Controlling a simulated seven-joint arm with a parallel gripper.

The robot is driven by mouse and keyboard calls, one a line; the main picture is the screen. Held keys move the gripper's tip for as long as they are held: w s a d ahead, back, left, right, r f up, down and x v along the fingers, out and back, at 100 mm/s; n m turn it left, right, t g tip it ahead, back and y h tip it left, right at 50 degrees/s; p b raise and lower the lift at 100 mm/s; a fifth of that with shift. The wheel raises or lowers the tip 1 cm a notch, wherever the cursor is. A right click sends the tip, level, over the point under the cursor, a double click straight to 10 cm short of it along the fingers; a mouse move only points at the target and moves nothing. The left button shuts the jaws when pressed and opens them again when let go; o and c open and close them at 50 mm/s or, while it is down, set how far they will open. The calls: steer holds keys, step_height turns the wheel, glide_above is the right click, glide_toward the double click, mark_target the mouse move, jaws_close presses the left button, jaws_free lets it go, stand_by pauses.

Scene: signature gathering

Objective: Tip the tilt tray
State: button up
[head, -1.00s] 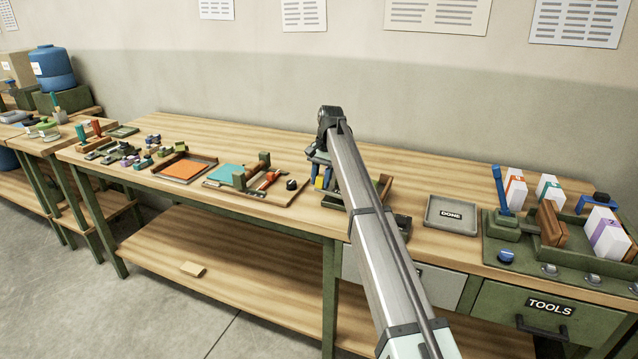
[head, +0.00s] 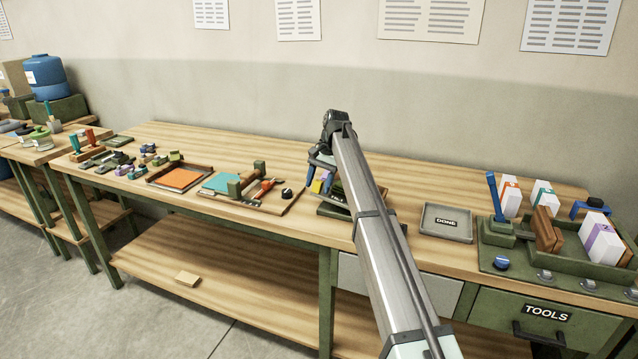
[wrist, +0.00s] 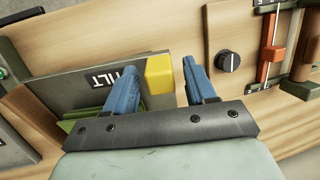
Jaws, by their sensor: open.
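The tilt tray is a shallow green tray with a black TILT label. In the wrist view the tray (wrist: 75,97) fills the left and middle. A yellow block (wrist: 160,74) stands at its right edge. My gripper (wrist: 158,66) is open, with one blue finger on each side of the yellow block; I cannot tell whether either touches it. In the head view my gripper (head: 321,170) is low over the left part of the tray (head: 330,209). My arm hides much of the tray there.
A board with a black knob (head: 287,193) and a red slider lies just left of the tray. A grey DONE tray (head: 446,223) stands to the right, with bare bench between. A green rack (head: 497,262) with boxes is farther right.

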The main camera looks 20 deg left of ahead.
steer(key=v, duration=1.3)
steer(key=shift+r, duration=0.4)
